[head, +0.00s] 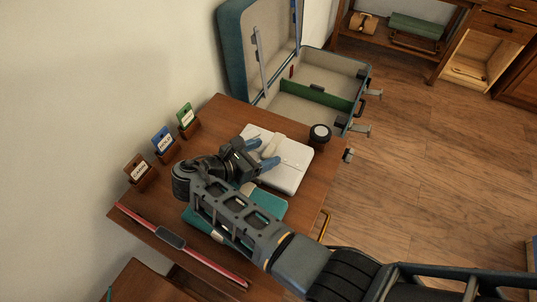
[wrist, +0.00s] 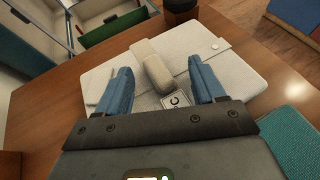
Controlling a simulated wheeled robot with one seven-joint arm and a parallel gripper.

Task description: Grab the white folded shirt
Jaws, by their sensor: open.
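The white folded shirt (head: 291,166) lies flat on the wooden table, with a small round button near one edge. It also fills the middle of the wrist view (wrist: 228,62). A beige, rounded, bar-like piece (wrist: 151,66) lies on it, with a small white label (wrist: 177,100) close by; I cannot tell whether the piece is part of the shirt. My gripper (head: 264,154) is open above the shirt's near side. In the wrist view its blue fingers stand on either side of the beige piece, and I cannot tell whether they touch the shirt.
A teal folded cloth (head: 268,203) lies partly under my arm. A dark round jar (head: 320,134) stands near the shirt's far corner. An open suitcase (head: 325,62) is beyond the table. Card holders (head: 164,145) line the left edge, and a red strap (head: 205,258) lies in front.

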